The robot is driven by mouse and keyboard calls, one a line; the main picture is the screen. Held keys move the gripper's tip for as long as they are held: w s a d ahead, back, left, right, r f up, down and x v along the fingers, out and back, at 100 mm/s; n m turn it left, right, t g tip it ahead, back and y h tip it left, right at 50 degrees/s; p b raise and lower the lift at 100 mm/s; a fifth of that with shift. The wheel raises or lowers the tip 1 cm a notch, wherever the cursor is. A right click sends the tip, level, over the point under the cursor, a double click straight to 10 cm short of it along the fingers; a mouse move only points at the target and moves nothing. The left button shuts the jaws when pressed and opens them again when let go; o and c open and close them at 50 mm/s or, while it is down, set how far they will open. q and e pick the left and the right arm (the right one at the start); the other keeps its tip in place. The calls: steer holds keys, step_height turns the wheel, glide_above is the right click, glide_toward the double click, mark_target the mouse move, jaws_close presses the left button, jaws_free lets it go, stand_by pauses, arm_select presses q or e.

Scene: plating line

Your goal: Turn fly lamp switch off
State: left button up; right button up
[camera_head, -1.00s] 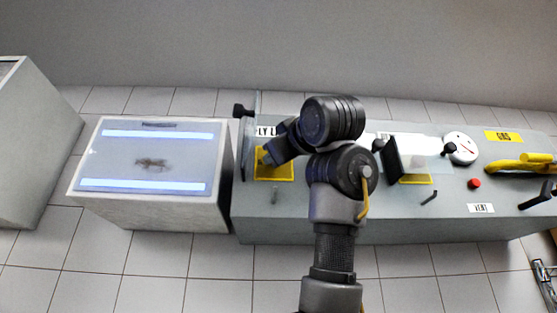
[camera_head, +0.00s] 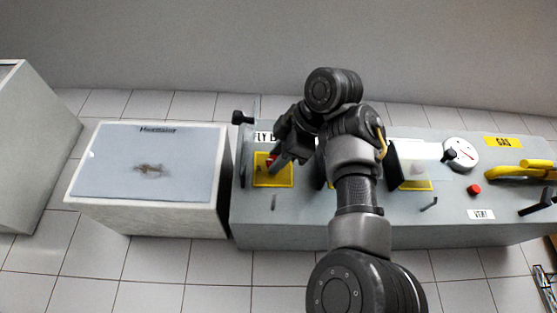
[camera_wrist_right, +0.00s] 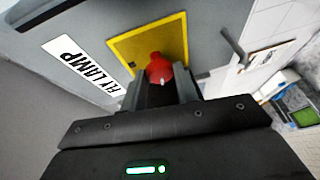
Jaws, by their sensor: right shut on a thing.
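The fly lamp switch has a red handle (camera_wrist_right: 158,68) on a yellow-framed plate (camera_wrist_right: 120,48), beside the label "FLY LAMP" (camera_wrist_right: 83,68). My right gripper (camera_wrist_right: 160,92) is shut on the red handle in the wrist view. In the head view the right gripper (camera_head: 279,160) reaches down to the yellow plate (camera_head: 284,180), and a bit of red shows at its tips. My left gripper is not in view.
The grey console (camera_head: 330,236) carries a second switch (camera_head: 416,185) behind a clear cover, a red button (camera_head: 474,189), a round gauge (camera_head: 460,154) and a yellow gas handle (camera_head: 520,171). A grey cabinet (camera_head: 30,145) stands at far left.

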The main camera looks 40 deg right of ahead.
steer(key=shift+r+n+g+p, duration=0.1)
steer(key=shift+n+g+p, duration=0.35)
steer(key=shift+n, duration=0.35)
steer(key=o, duration=1)
steer(key=shift+w+d, duration=0.2)
steer(key=shift+c, duration=0.2)
steer(key=shift+s, duration=0.1)
